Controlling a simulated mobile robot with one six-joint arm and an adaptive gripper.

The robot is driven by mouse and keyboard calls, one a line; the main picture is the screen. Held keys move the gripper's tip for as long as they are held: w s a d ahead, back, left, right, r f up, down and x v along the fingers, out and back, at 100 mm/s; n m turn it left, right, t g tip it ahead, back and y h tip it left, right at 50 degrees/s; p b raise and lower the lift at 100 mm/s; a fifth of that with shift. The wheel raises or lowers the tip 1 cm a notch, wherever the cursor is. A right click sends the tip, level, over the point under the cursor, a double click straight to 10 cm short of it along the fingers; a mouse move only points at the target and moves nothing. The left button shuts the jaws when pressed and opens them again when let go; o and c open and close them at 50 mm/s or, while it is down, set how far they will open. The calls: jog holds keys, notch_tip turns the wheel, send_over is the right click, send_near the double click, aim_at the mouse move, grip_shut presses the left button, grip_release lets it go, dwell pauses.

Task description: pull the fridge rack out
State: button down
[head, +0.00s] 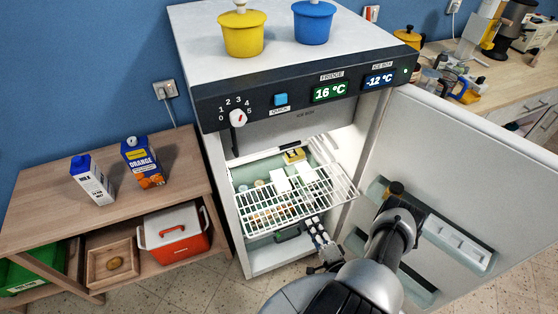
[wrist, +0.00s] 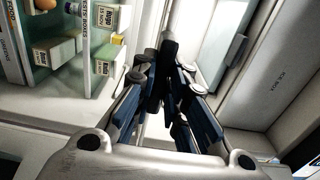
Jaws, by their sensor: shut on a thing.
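The fridge rack (head: 262,216) is a white wire shelf in the open fridge (head: 222,190). Its front part sticks out of the opening, and its right front corner reaches toward the open door (head: 440,165). My gripper (head: 318,228) is at the rack's front edge, coming from below and in front, and is shut on it. In the wrist view the fingers (wrist: 168,62) come together around something dark and narrow. The exact contact with the rack is hidden there by the fingers.
Small white packs (head: 280,182) and a yellow pack (head: 294,155) are inside the fridge at the rack. The door stands wide open at right, close to my arm. A yellow pot (head: 241,35) and a blue pot (head: 313,24) stand on top. A wooden bench (head: 40,190) is at left.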

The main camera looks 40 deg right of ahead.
jog(key=shift+s, duration=0.25)
jog(key=shift+v, duration=2.05)
